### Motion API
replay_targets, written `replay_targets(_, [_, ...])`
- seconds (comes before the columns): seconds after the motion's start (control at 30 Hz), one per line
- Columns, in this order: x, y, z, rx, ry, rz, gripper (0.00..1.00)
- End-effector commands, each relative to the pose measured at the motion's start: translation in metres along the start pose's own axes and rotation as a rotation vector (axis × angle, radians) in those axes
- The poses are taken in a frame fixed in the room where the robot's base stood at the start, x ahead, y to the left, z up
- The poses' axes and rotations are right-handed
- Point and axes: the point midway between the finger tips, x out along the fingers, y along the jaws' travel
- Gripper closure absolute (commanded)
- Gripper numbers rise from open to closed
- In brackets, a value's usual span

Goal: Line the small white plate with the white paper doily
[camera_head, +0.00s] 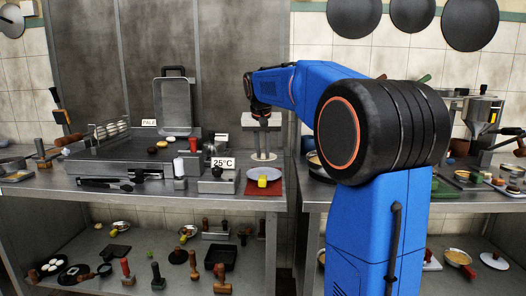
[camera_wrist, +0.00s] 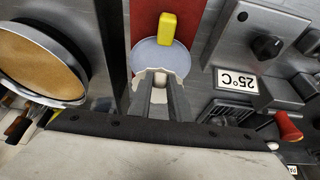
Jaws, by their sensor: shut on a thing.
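The small white plate (camera_head: 252,173) looks pale bluish and lies on a red mat (camera_head: 262,191) near the counter's front edge. It also shows in the wrist view (camera_wrist: 148,52). My gripper (camera_head: 263,153) points down, with its fingers (camera_wrist: 161,82) shut on the white paper doily (camera_wrist: 181,61). The doily has a wavy edge and shows as a thin pale shape at the fingertips. It overlaps the plate's near part in the wrist view. In the head view it appears behind and above the plate; the exact gap is unclear. The fingers hide part of it.
A yellow block-like piece (camera_wrist: 167,29) overlaps the plate's rim on the mat side. A unit marked 25°C (camera_head: 217,184) stands left of the plate. A round tan-filled pan (camera_wrist: 38,65) lies across the counter gap.

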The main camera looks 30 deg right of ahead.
Motion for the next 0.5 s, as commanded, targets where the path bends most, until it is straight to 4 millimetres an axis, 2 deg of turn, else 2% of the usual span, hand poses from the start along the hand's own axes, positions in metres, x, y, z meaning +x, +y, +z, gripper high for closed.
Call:
replay_targets(0.27, [0.011,0.0,0.005,-0.001,-0.001,0.0,1.0])
replay_targets(0.5, [0.032,0.0,0.014,-0.001,-0.001,0.0,1.0])
